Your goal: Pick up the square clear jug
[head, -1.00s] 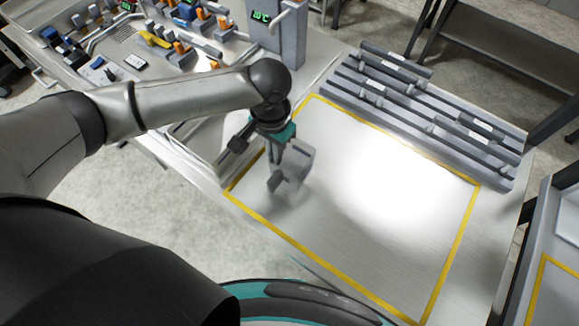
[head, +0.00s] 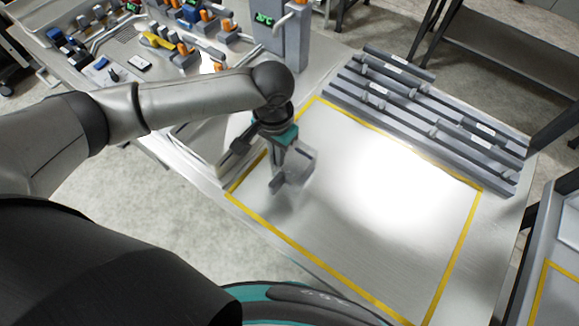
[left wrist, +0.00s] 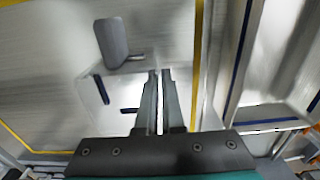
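The square clear jug (head: 301,163) is a pale see-through box with a grey upright piece (head: 277,185) at its near side. It is at the left part of the yellow-edged area. It also shows in the left wrist view (left wrist: 114,90), its grey plate above and small dark blue strips on it. My left gripper (head: 280,165) points down at the jug's left side. In the left wrist view its two fingers (left wrist: 160,73) are close together with a thin gap and look shut on the jug's edge. The clear wall between them is hard to make out. My right gripper is not in view.
The yellow-edged area (head: 350,255) is otherwise bare. Grey rails (head: 430,120) lie along its right far side. A grey dispenser post (head: 285,40) and several small blue, orange and yellow items stand at the back left. Another table (head: 560,225) is at the right.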

